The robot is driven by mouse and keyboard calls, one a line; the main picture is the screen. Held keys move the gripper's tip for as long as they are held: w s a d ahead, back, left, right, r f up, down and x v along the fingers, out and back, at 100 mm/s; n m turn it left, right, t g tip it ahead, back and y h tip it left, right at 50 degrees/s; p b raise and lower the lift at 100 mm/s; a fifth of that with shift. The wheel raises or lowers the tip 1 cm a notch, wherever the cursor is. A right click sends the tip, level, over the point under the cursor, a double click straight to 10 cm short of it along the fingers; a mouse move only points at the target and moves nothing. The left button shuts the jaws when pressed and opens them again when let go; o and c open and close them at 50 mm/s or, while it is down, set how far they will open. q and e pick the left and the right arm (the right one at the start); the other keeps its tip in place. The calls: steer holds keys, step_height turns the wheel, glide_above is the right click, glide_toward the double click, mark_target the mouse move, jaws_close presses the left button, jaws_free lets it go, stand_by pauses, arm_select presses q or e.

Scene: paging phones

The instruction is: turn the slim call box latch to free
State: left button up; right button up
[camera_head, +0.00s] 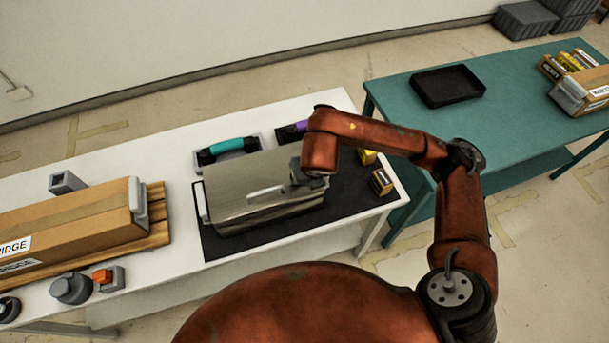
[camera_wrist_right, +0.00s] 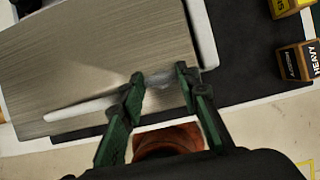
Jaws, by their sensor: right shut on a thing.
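A brushed-metal box (camera_head: 235,185) lies on a dark mat (camera_head: 222,245) on the white table; I take it to be the slim call box. A pale bar (camera_head: 262,191), apparently its latch, lies across the metal face. My right gripper (camera_wrist_right: 160,75) is over the box's right part, its two green-black fingers shut around a small grey piece at the bar's right end. The bar (camera_wrist_right: 75,110) runs left from the fingers in the right wrist view. The fingers partly hide the gripped piece. My left gripper is not in view.
A teal-handled unit (camera_head: 228,147) and a purple-handled one (camera_head: 290,131) stand behind the box. A small brown box (camera_head: 381,182) sits to its right. A large carton (camera_head: 75,225) stands left. A green table (camera_head: 520,108) with a black tray (camera_head: 447,86) is at right.

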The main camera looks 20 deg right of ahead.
steer(key=o, duration=1.2)
steer(key=shift+c, duration=0.2)
steer(key=v, duration=1.2)
